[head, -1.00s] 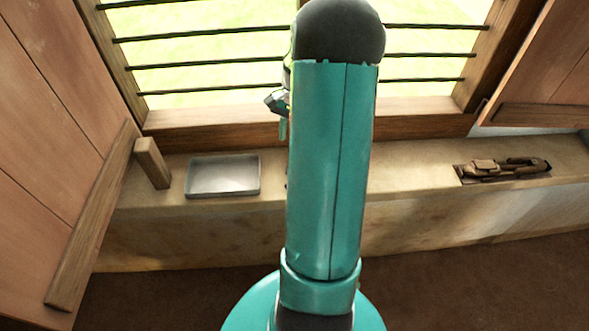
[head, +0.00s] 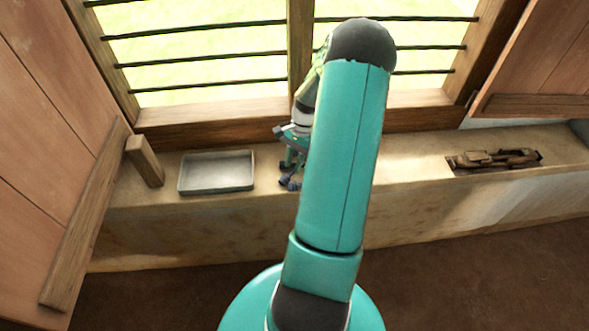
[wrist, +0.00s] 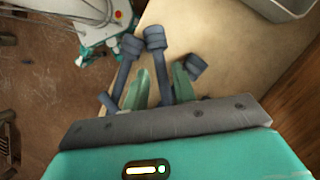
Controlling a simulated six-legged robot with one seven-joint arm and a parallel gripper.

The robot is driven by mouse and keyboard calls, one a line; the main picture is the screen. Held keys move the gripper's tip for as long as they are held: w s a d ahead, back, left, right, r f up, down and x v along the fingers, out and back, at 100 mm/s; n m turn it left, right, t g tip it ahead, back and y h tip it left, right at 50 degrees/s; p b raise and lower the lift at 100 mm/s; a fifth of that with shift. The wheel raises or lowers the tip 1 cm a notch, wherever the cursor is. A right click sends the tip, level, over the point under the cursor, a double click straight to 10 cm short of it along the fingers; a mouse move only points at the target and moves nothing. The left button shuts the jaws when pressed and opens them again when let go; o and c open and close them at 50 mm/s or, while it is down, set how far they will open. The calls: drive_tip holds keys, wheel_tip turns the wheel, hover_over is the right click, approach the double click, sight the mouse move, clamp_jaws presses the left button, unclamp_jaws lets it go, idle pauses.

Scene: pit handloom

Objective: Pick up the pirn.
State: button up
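Several blue-grey, pirn-like pieces with thick ends and thin shafts lie close together on the ledge. In the wrist view, one pirn (wrist: 156,42) points away from me with its shaft running back between my fingers. Another (wrist: 130,47) lies left of it, partly behind the left finger. Shorter bits show at the right and lower left; I cannot tell whether they are separate pieces. My gripper (wrist: 160,75) is open, its two green fingers apart on either side of the middle shaft. In the head view, my gripper (head: 291,160) is just above the blue-grey pieces (head: 290,184), partly hidden by my arm.
A grey metal tray (head: 217,187) stands on the ledge (head: 400,170), left of my gripper. A wooden block (head: 145,162) stands farther left.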

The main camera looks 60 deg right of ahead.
drive_tip(key=shift+x, duration=1.45)
clamp_jaws()
